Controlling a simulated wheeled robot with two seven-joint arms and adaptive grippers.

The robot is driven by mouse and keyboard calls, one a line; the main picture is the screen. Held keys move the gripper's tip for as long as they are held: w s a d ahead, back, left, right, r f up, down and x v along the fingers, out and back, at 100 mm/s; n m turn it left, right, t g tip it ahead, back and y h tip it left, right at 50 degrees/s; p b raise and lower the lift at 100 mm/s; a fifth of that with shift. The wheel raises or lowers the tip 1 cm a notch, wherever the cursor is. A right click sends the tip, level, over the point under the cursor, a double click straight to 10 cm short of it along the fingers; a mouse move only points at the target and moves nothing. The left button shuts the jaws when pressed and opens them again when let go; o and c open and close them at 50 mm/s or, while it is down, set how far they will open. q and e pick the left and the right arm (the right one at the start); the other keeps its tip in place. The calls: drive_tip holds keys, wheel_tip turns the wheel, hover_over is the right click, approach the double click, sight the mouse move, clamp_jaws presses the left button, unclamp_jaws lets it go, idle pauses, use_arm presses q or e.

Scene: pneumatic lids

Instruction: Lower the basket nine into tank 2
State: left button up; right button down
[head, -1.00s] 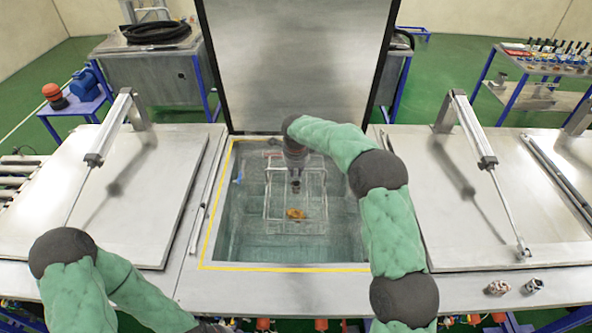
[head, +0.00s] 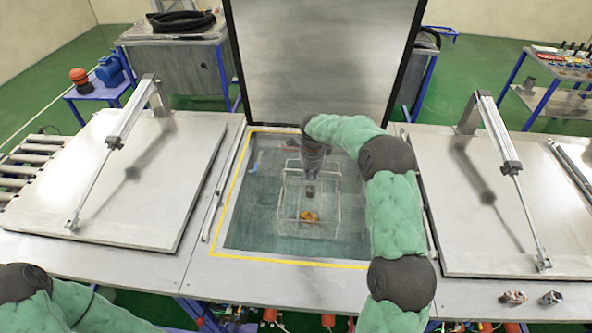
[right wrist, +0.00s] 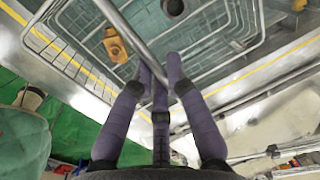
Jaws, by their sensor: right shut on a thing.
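The wire basket (head: 338,204) hangs from my right gripper within the outline of the open middle tank (head: 235,240). An orange-brown part (head: 309,216) lies inside it. My right gripper (head: 311,186) is above the basket, and its purple fingers (right wrist: 160,72) close around the metal handle bar (right wrist: 135,38) in the right wrist view. The orange part (right wrist: 115,44) shows there too, beside the bar. How deep the basket is in the tank is hard to tell. No tank number or basket label is readable. My left arm enters at lower left; its gripper is out of view.
The middle tank's lid (head: 320,60) stands raised behind the opening. Closed lids with cylinders flank it, one on the left (head: 120,190) and one on the right (head: 490,210). Two small fittings (head: 513,297) lie on the right front ledge.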

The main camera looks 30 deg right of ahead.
drive_tip(key=shift+w+d+f+b, duration=0.1)
drive_tip(key=shift+f+b, duration=1.35)
drive_tip(key=shift+f, duration=4.65)
wheel_tip(320, 180, down, 11)
drive_tip(key=b, duration=1)
drive_tip(key=shift+f+b, duration=0.15)
drive_tip(key=shift+b, duration=0.15)
drive_tip(key=shift+f+b, duration=0.3)
drive_tip(key=c, duration=1.2)
unclamp_jaws()
drive_tip(key=shift+o, duration=0.2)
drive_tip(key=r, duration=0.4)
drive_tip(key=s+r, duration=0.1)
drive_tip(key=r, duration=0.2)
drive_tip(key=a+r, duration=0.1)
drive_tip(key=r, duration=0.3)
drive_tip(key=shift+s+a+r, duration=0.1)
drive_tip(key=shift+s+r, duration=0.25)
drive_tip(key=shift+s, duration=0.05)
wheel_tip(320, 180, up, 12)
drive_tip(key=p, duration=0.5)
drive_tip(key=shift+p, duration=0.35)
